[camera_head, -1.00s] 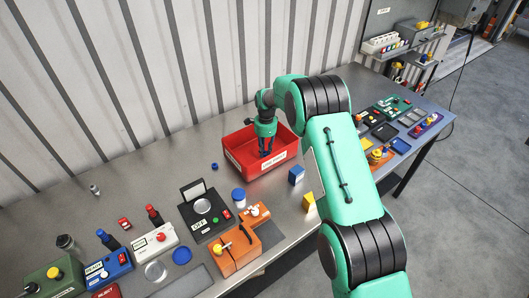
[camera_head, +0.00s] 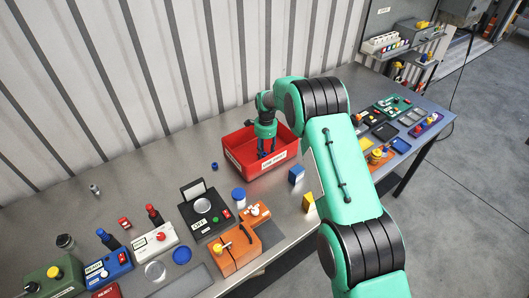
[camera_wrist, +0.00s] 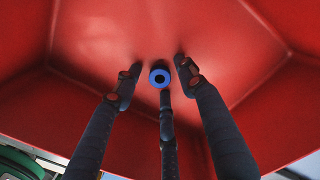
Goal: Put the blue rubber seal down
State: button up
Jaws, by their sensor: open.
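The blue rubber seal (camera_wrist: 160,78) is a small ring with a dark hole. In the wrist view it lies against the floor of the red bin (camera_head: 238,160), between my spread fingertips. Whether a finger still touches it is hard to tell. My gripper (camera_head: 266,149) points down inside the bin, its fingers open; it also shows in the wrist view (camera_wrist: 157,68). In the head view the seal is hidden by the bin wall and my fingers.
A small blue piece (camera_head: 214,166) lies left of the bin. A blue block (camera_head: 296,175) and a yellow block (camera_head: 308,201) stand in front. The OFF panel (camera_head: 202,211) and the orange box (camera_head: 236,251) are nearer. The bench behind and left is mostly clear.

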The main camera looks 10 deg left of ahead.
aim_at(265, 153)
jog(key=shift+r, duration=0.1)
notch_tip(265, 153, up, 12)
jog(key=shift+w+d, duration=0.15)
dwell(0.5)
dwell(0.6)
